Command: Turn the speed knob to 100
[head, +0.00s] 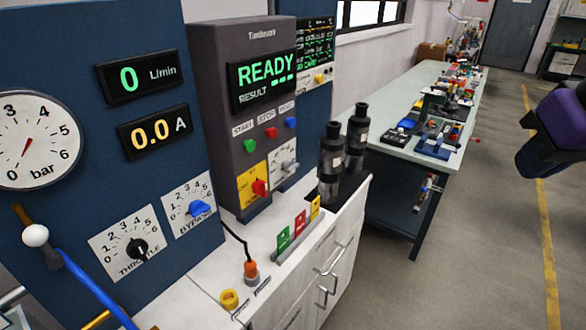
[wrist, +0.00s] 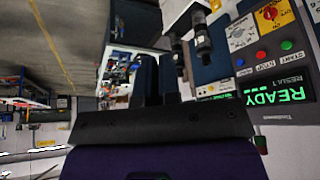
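The grey tester (head: 245,90) has a small dial with a pale knob (head: 284,162) on a white plate. Its label is too small to read, so I cannot be sure it is the speed knob or tell its setting. The dial plate also shows in the wrist view (wrist: 241,34). Beside it is a red knob on a yellow plate (head: 247,184). My gripper shows in the wrist view (wrist: 160,68), with its two dark fingers close together and nothing visible between them. Its purple body is at the head view's right edge, well away from the tester.
The blue panel holds a throttle knob (head: 137,249) and a blue bypass knob (head: 198,208). Two dark bottles (head: 331,160) stand on the white cabinet's right end, near the tester. A cluttered workbench (head: 388,85) stands behind.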

